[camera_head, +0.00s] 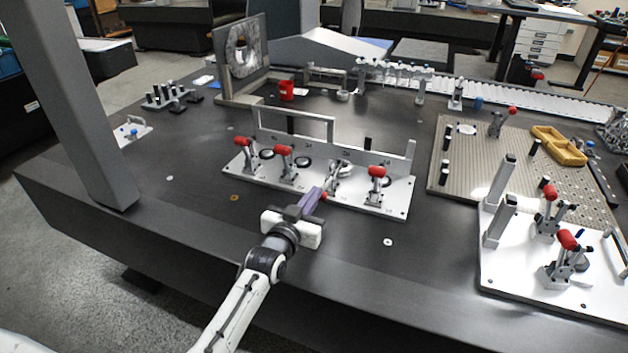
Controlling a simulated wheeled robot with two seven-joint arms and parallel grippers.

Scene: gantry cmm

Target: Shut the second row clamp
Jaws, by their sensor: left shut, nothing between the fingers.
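A white fixture plate (340,198) in the middle of the table carries a row of toggle clamps. The first clamp from the left (244,150) and the second clamp (285,162) have red handles standing up. The plate labels are too small to read. My right gripper is not in view.
A grey upright column (75,100) stands at the left. A second white plate with red-handled clamps (510,270) is at the right, before a perforated plate (480,160) with a yellow tray (558,146). The table's front strip is mostly clear.

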